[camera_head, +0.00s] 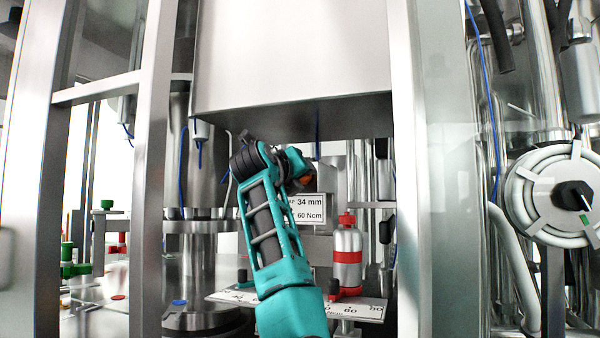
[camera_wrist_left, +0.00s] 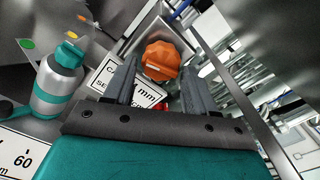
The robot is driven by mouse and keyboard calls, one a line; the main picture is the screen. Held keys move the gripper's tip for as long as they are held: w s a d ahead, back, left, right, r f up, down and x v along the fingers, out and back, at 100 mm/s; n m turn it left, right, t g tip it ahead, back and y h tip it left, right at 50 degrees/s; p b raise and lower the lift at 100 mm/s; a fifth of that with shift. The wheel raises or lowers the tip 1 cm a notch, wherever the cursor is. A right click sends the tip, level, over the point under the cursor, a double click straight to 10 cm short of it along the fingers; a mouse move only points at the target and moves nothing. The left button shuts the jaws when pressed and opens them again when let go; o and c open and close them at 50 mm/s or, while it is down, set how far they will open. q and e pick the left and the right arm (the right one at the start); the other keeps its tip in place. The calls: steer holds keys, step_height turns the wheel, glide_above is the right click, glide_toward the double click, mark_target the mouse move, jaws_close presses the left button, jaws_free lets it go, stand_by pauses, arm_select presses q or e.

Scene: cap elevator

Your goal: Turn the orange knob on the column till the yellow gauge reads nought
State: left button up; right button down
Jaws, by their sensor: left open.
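The orange knob (camera_wrist_left: 160,61) shows in the left wrist view, ribbed and facing me. It lies between the two grey fingers of my left gripper (camera_wrist_left: 160,72), which is open; I cannot tell whether either finger touches it. In the head view my teal left arm reaches up to the column, and the gripper (camera_head: 297,172) is small and mostly hidden behind the arm. A bit of orange shows there, too small to be sure of. I cannot make out a yellow gauge or its reading. My right gripper is not in view.
A white label (camera_head: 309,207) reads 34 mm and 60 Ncm. A red-capped bottle (camera_head: 347,258) stands right of my arm; a teal-capped bottle (camera_wrist_left: 58,82) shows in the wrist view. A metal hood (camera_head: 293,55) hangs above, and upright posts (camera_head: 404,180) stand either side.

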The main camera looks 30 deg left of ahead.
arm_select(q)
steer(key=shift+x, duration=0.9)
steer(key=shift+c, duration=0.5)
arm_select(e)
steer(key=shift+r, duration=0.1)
arm_select(q)
steer(key=c, duration=0.7)
